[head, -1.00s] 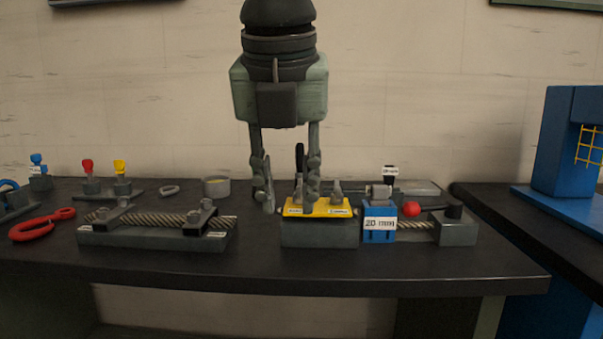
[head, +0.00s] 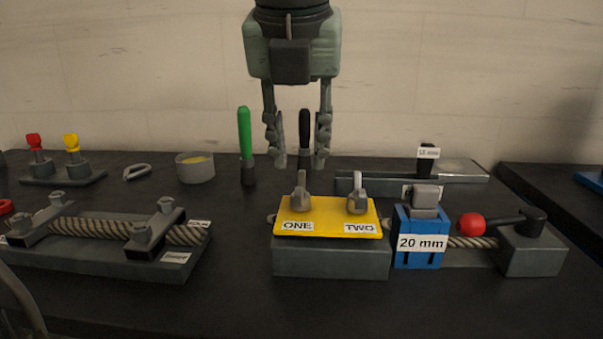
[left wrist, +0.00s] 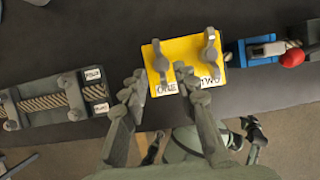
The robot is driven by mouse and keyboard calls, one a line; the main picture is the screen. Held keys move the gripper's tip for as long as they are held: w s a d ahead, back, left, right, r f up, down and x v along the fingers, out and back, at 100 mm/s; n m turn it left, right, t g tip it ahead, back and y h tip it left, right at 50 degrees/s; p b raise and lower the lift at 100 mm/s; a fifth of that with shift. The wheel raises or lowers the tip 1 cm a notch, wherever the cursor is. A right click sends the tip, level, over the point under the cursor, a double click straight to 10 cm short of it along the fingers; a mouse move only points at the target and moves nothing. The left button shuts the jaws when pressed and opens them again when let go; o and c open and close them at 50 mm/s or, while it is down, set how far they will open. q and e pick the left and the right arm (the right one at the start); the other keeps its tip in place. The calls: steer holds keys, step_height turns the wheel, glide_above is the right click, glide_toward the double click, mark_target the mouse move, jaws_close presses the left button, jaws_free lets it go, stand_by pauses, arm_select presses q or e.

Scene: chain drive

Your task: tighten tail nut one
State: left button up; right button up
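A yellow plate (head: 328,213) lies on a grey block (head: 330,262), with labels ONE and TWO. Grey wing nut one (head: 301,198) stands upright over ONE, wing nut two (head: 357,196) over TWO. My left gripper (head: 298,163) is open and empty, its two fingers apart above nut one in the head view. In the left wrist view, the left gripper (left wrist: 163,92) shows its fingertips near the plate's left half, with nut one (left wrist: 160,62) beyond the gap. Dark parts of my body show low in that view; a small shape among them may be my right gripper.
A blue 20 mm block (head: 420,240) and a red-knobbed lever (head: 472,224) stand just right of the plate. A rope clamp (head: 110,255) is at left. Green-handled (head: 245,135) and black-handled (head: 305,127) tools stand behind. The table front is clear.

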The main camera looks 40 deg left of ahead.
mark_target(300, 179)
arm_select(q)
steer(key=x, duration=0.6)
jaws_close()
